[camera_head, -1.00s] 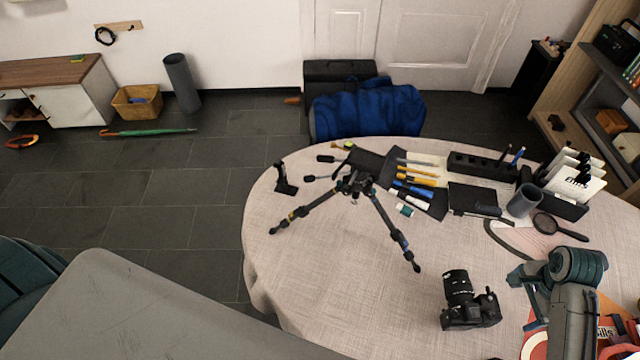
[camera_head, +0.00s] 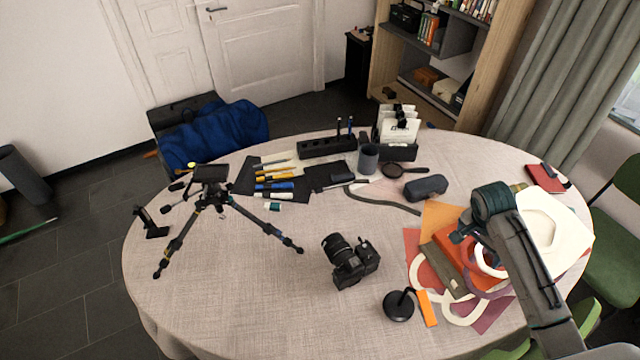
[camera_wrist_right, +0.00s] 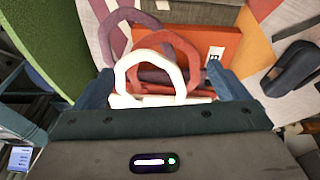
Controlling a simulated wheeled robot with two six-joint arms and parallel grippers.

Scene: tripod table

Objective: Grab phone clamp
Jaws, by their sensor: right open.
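A small black upright piece (camera_head: 150,222) stands at the left edge of the table, beside the tripod; it looks like the phone clamp, though its details are too small to be sure. The black tripod (camera_head: 212,190) stands with its legs spread on the left half of the table. My right gripper (camera_head: 460,236) is far to the right of both, above colored felt pieces. In the right wrist view my right gripper (camera_wrist_right: 162,88) is open, with white and red ring-shaped handles in view between its fingers. My left gripper is not in view.
A camera (camera_head: 350,262) and a round black stand (camera_head: 398,306) are on the front middle of the round table (camera_head: 240,300). A black organizer (camera_head: 328,148), cup (camera_head: 368,158) and glasses case (camera_head: 425,188) are toward the back. The front left tabletop is clear.

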